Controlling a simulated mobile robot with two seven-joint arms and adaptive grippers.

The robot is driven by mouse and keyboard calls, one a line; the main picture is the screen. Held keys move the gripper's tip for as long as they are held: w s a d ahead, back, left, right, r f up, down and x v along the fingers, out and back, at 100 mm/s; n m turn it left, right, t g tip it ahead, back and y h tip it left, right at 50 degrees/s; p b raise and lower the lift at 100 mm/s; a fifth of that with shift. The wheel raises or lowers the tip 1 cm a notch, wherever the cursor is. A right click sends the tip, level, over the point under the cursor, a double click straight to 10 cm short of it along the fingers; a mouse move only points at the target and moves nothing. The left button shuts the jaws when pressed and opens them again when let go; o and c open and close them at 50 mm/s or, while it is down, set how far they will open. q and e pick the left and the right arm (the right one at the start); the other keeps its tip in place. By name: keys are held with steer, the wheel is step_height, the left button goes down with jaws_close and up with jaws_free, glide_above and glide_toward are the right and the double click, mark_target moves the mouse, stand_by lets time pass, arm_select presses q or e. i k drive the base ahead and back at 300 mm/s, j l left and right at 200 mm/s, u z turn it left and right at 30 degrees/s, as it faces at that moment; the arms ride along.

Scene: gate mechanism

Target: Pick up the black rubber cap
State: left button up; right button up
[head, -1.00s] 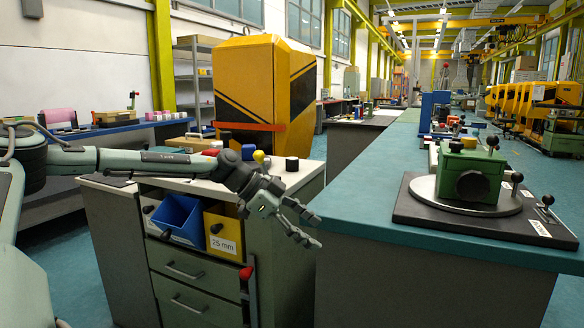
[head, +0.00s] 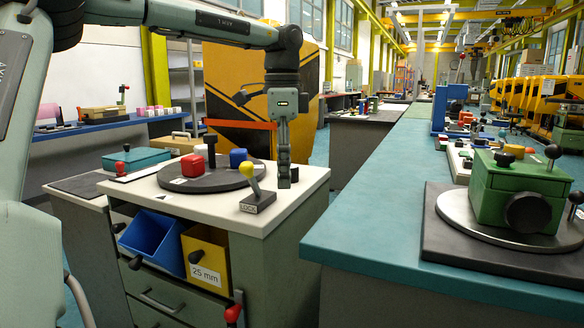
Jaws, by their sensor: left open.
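My left gripper (head: 284,165) points straight down over the right side of the white-topped cabinet (head: 312,178). Its jaws are open, though its fingers overlap in this view. A small dark cylinder, which looks like the black rubber cap (head: 288,177), is at the fingertips near the cabinet's right edge. The fingers hide much of it, and I cannot tell whether they touch it. My right gripper is not in view.
A dark round plate (head: 215,182) on the cabinet carries a red block (head: 192,165), a blue block (head: 238,157) and a black post. A yellow-knobbed lever (head: 256,190) stands left of the gripper. A teal bench (head: 380,190) with a green fixture (head: 515,190) is at right.

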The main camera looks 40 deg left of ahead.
mark_target(294, 169)
steer(key=i+j, duration=0.65)
steer(key=j, duration=0.2)
